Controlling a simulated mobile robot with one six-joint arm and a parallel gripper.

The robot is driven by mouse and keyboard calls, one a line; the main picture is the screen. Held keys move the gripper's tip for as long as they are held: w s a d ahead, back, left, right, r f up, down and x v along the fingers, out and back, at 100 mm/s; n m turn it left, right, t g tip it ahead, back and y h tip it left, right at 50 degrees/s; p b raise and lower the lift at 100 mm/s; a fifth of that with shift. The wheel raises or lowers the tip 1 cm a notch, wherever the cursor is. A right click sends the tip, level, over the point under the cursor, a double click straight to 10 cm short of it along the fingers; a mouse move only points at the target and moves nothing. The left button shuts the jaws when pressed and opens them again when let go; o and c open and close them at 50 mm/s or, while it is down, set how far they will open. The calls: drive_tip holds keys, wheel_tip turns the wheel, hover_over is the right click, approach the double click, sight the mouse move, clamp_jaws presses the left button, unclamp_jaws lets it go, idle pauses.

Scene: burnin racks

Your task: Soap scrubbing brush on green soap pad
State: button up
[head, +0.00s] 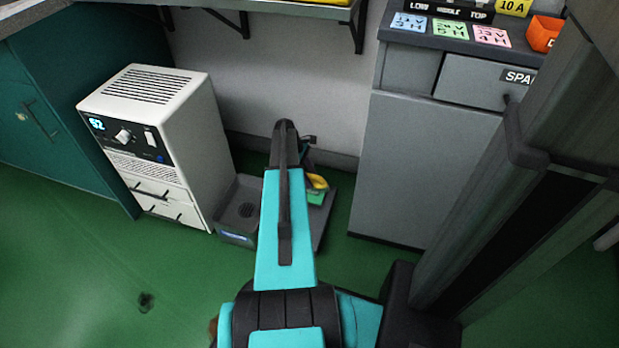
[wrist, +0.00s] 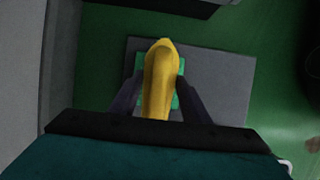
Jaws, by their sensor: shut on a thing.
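The yellow scrubbing brush (head: 318,181) is in my gripper, low over the floor station. In the wrist view the brush (wrist: 160,75) points away from me, between the two dark fingers of my gripper (wrist: 160,92), which are shut on it. The green soap pad (head: 316,197) lies just under the brush. In the wrist view the pad (wrist: 139,64) shows on both sides of the brush, which covers its middle. I cannot tell whether brush and pad touch. My arm hides part of the station in the head view.
The pad lies on a grey mat (wrist: 222,82). Beside it stands a grey basin with a drain (head: 237,205). A white machine (head: 165,140) stands to the left and a grey cabinet (head: 410,165) to the right. Green floor (head: 70,250) is open in front.

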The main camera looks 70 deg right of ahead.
drive_tip(key=shift+r+p, duration=0.8)
drive_tip(key=shift+r, duration=0.35)
